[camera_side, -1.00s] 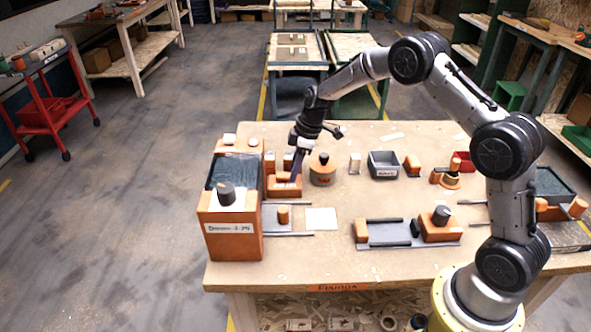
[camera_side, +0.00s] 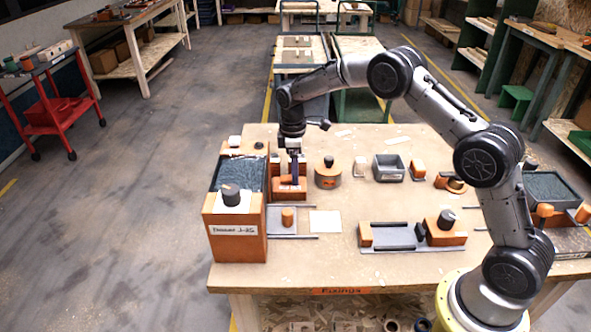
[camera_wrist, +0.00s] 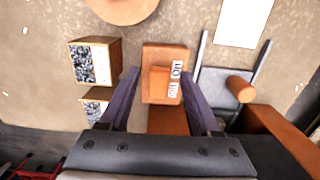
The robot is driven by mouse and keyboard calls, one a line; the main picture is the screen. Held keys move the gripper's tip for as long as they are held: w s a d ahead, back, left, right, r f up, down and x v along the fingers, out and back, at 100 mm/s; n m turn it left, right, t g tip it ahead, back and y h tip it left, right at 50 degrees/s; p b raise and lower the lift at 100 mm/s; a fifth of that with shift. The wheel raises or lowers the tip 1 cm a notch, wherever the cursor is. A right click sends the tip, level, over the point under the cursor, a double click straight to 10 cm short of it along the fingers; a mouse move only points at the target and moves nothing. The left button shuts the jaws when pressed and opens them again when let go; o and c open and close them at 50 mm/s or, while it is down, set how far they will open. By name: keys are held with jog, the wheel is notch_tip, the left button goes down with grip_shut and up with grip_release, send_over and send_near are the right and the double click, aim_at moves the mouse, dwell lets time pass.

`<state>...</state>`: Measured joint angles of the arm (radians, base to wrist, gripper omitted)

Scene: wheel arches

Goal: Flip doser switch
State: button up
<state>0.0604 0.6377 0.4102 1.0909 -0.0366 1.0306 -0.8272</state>
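The switch is an orange block with a raised rocker and white ON and OFF labels, seen in the wrist view (camera_wrist: 175,80). My gripper (camera_wrist: 159,82) is open, with purple fingers on either side of the switch's rocker. In the side view my gripper (camera_side: 294,184) points down over the switch block. Contact with the rocker cannot be told.
A flat plate with two rails and an orange knob (camera_wrist: 240,88) lies beside the switch, near a white sheet (camera_wrist: 243,22). Two small wooden boxes (camera_wrist: 80,47) stand on the other side. A round orange pot (camera_side: 328,178) stands right of my gripper.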

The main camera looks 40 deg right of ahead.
notch_tip(320, 180, up, 14)
jog(key=shift+w+a, duration=0.2)
dwell(0.5)
jog(key=shift+f, duration=0.1)
